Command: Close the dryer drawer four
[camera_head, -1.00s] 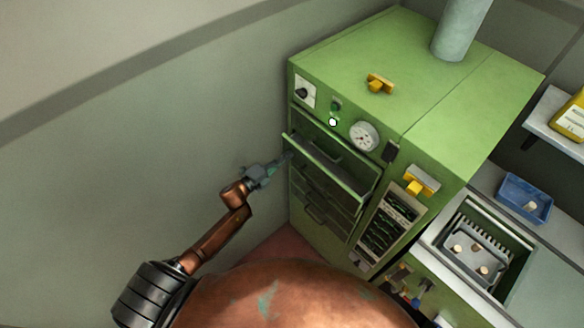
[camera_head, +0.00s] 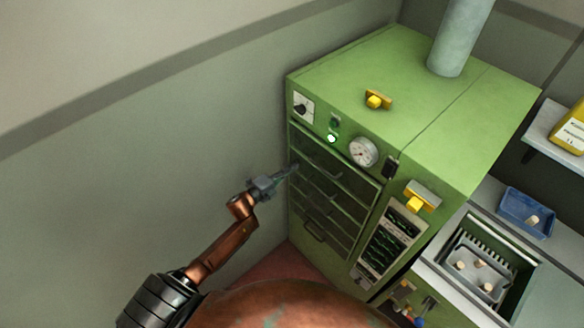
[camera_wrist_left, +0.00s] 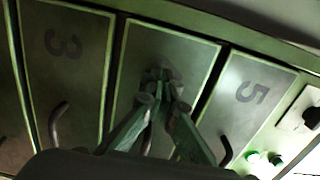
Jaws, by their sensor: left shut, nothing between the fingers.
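The green dryer cabinet (camera_head: 420,90) has a stack of drawers on its front, and all of them look flush with it in the head view. In the left wrist view, the middle drawer (camera_wrist_left: 190,50) lies between drawer 3 (camera_wrist_left: 70,60) and drawer 5 (camera_wrist_left: 250,95). Its number is mostly hidden behind my fingers. My left gripper (camera_head: 295,168) is shut and empty, with its tips at the left edge of the dryer front. The fingertips (camera_wrist_left: 161,80) also show in the left wrist view, against or very near the middle drawer's face; contact is unclear. My right gripper is out of view.
A gauge (camera_head: 363,152), a lit green lamp (camera_head: 331,138) and a knob (camera_head: 302,107) sit above the drawers. A blue tray (camera_head: 526,212) and a sunken bin with corks (camera_head: 480,264) are at the right. A bare wall is left of the dryer.

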